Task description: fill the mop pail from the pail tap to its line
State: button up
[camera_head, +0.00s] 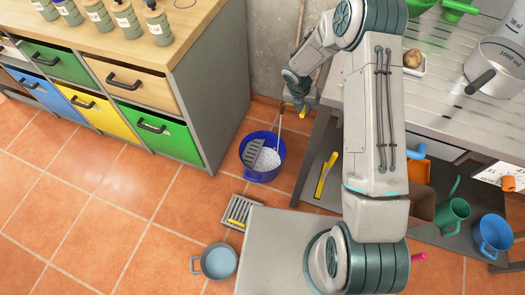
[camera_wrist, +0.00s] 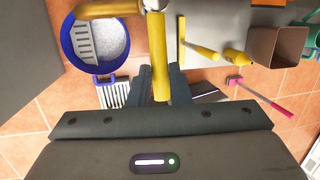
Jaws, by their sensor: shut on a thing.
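The mop pail (camera_head: 247,172) is blue and stands on the tiled floor between the drawer cabinet and the metal table. A grey slatted wringer (camera_head: 252,152) sits in its left side, and white, foamy-looking water (camera_head: 267,159) shows beside it. A thin pale stream (camera_head: 280,128) comes down over the pail. My gripper (camera_wrist: 160,82) is shut on the yellow lever (camera_wrist: 158,55) of the pail tap, right of the pail (camera_wrist: 68,48) in the wrist view. In the head view the lever (camera_head: 303,112) shows just below my gripper (camera_head: 301,104). I cannot make out the fill line.
A floor grate (camera_head: 232,213) with a yellow bar lies in front of the pail. A grey pot (camera_head: 207,274) with bluish contents stands nearer. A yellow-handled tool (camera_head: 326,175) lies on the table's lower shelf, with a green watering can (camera_head: 452,214) and blue bucket (camera_head: 491,234) farther right.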

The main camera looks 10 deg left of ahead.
jog(key=shift+a+f, duration=0.1)
jog(key=shift+f+t+b, duration=0.3)
jog(key=shift+b, duration=1.25)
jog(key=b, duration=0.3)
jog(key=f+t+b, duration=0.1)
jog(key=b, duration=0.2)
jog(key=shift+s+t, duration=0.25)
jog(key=shift+t, duration=0.05)
jog(key=shift+r+h, duration=0.15)
jog(key=shift+h, duration=0.15)
jog(key=o, duration=0.8)
